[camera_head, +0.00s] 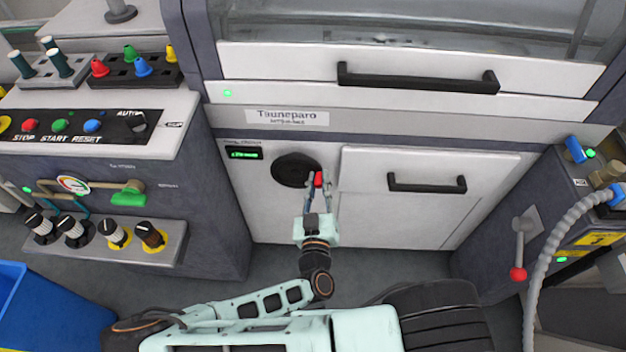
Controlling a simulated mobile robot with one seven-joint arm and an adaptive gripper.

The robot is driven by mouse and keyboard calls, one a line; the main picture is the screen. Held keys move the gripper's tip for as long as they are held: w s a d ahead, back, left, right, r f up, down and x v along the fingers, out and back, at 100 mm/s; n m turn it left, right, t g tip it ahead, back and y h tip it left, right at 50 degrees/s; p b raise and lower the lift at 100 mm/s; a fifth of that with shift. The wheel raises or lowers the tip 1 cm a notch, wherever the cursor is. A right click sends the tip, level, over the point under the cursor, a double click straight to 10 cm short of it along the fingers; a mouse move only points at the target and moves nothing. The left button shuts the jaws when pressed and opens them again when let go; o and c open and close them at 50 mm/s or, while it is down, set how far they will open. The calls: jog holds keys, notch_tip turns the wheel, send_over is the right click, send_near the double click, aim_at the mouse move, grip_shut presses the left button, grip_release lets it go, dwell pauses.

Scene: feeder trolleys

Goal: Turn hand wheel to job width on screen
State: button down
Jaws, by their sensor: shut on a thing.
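The hand wheel (290,170) is a dark round disc on the light front panel of the machine, left of a drawer. A red knob (318,179) sits at its right edge. My gripper (319,183) reaches up to the wheel from below and is shut on the red knob, one finger on each side. The screen (244,153) is a small dark display with green characters, up and left of the wheel. Its digits are too small to read for certain. Part of the wheel's lower right rim is close behind my fingers.
A drawer with a black handle (427,183) is right of the wheel. A longer black handle (417,78) juts out above. A control panel (80,125) stands at left, with a blue bin (50,310) below. A red-knobbed lever (518,272) and grey hose (545,255) are at right.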

jog(key=shift+r+n, duration=0.25)
jog(key=shift+n, duration=0.55)
jog(key=c, duration=1.8)
grip_release()
jog(key=shift+r, duration=0.1)
jog(key=shift+r, duration=0.1)
notch_tip(320, 180, up, 8)
jog(key=shift+r, duration=0.15)
jog(key=shift+w+r, duration=0.1)
jog(key=shift+r, duration=0.7)
